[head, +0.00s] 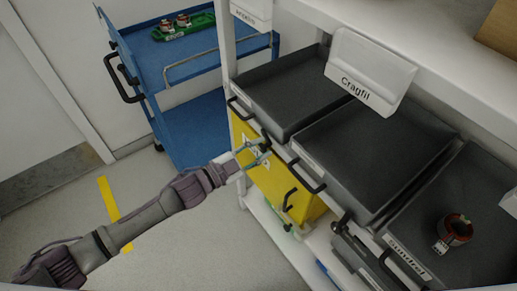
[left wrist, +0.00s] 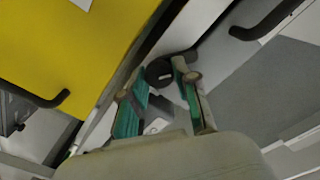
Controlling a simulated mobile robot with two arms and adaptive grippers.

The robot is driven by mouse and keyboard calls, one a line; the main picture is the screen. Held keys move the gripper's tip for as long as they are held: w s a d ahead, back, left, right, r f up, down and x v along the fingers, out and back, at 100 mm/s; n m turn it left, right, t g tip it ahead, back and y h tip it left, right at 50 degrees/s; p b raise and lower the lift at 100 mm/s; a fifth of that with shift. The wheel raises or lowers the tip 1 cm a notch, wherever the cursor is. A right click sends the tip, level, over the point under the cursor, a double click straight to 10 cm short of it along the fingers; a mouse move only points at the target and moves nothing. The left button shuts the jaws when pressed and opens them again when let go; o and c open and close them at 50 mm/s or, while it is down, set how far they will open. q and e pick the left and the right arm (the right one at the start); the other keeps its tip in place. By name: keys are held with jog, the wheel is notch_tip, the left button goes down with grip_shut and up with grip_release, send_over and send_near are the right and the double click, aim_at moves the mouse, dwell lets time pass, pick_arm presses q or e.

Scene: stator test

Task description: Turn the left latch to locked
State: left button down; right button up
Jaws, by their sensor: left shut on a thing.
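My left gripper (head: 256,155) reaches from the left to the front of the shelf, at the upper edge of a yellow drawer (head: 245,130). In the left wrist view the fingers of my left gripper (left wrist: 160,82) stand on both sides of a small dark round latch knob (left wrist: 159,72) and are shut on it. The knob sits on the frame beside the yellow front (left wrist: 70,40). In the head view the gripper mostly hides the latch. Its exact turn is too small to tell. My right gripper is not in view.
Grey trays (head: 285,95) with black handles line the shelf; one holds a copper-wound stator (head: 455,230). A sign reading Cragfil (head: 368,72) hangs above. A blue cart (head: 180,75) carries a green tray (head: 184,27). A black drawer handle (left wrist: 40,98) is near the fingers. The left floor is free.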

pick_arm(q)
jog(key=m, duration=0.5)
jog(key=shift+s+f+m+b, duration=0.1)
jog(key=shift+f+m+b, duration=0.05)
jog(key=shift+m+b, duration=0.2)
jog(key=m+b, duration=0.1)
jog(key=m, duration=0.4)
jog(key=shift+m, duration=0.25)
jog(key=c, duration=0.9)
grip_release()
jog(key=shift+o, duration=0.2)
jog(key=v, duration=1.2)
